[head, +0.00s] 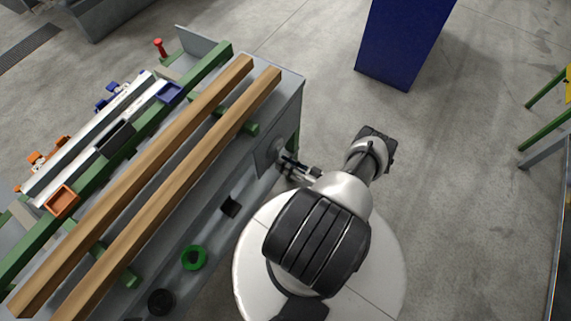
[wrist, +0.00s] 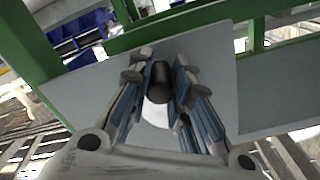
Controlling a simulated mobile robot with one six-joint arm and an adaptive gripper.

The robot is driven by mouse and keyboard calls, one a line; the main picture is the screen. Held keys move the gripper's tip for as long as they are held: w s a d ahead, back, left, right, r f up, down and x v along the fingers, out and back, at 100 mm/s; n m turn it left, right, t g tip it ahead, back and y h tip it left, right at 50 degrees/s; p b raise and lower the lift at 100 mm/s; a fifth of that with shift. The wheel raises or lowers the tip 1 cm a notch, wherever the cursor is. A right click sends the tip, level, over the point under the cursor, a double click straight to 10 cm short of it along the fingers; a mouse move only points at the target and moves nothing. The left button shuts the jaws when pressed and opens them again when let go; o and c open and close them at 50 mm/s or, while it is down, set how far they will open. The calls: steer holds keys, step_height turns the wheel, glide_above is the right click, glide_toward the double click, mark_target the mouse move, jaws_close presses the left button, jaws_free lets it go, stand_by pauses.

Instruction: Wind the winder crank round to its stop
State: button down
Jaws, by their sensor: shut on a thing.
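My gripper (head: 286,160) reaches left from my arm to the crank at the table's side. In the wrist view my gripper (wrist: 160,75) has its two fingers closed around the dark rounded crank handle (wrist: 158,88), seen nearly end-on. A pale round part (wrist: 156,112) shows below the handle between the fingers. The crank's arm and its stop cannot be made out.
Two long wooden beams (head: 160,165) lie along the table (head: 292,88). A green ring (head: 194,257) and a black ring (head: 161,301) are on its near side. A blue cabinet (head: 400,40) stands at the back. The floor (head: 460,200) right of my arm is clear.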

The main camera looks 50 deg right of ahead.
steer(key=c, duration=1.4)
jaws_free()
steer(key=s, duration=1.2)
steer(key=shift+d, duration=0.35)
